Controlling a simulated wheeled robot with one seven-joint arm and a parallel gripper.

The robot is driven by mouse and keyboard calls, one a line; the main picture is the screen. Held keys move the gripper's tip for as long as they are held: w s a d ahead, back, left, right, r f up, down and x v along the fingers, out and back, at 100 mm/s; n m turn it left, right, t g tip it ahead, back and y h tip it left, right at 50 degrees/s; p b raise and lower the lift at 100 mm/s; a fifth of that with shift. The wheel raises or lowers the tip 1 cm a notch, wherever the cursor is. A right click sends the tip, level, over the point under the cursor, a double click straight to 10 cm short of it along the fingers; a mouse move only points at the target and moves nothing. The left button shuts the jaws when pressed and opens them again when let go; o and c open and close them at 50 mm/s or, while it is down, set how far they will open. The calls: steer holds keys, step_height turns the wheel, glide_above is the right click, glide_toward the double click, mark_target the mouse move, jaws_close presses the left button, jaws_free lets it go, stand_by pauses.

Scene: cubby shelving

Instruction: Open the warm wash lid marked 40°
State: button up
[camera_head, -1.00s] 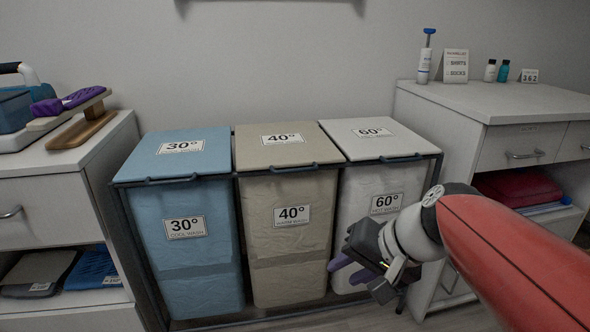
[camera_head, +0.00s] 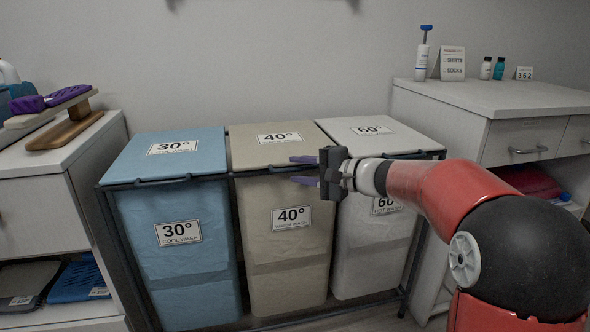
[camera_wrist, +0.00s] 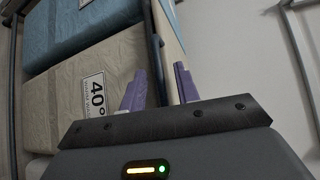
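The 40° lid (camera_head: 272,147) is beige and lies closed on the middle bin. Its dark handle (camera_head: 284,168) runs along the front edge. The bin's front (camera_head: 290,248) carries a 40° label, which also shows in the wrist view (camera_wrist: 95,95). My gripper (camera_head: 297,170) is at the right part of this lid's front edge. Its purple fingers are apart, one above and one below the edge. In the wrist view, my gripper (camera_wrist: 160,85) has the lid's front edge between its spread fingers. I cannot tell whether they touch it.
A dark frame surrounds the bins. Cabinets stand at left (camera_head: 35,215) and right (camera_head: 500,105). The wall behind the lids is bare.

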steer(key=shift+x, duration=0.95)
steer(key=shift+f, duration=0.15)
jaws_close()
steer(key=shift+s, duration=0.1)
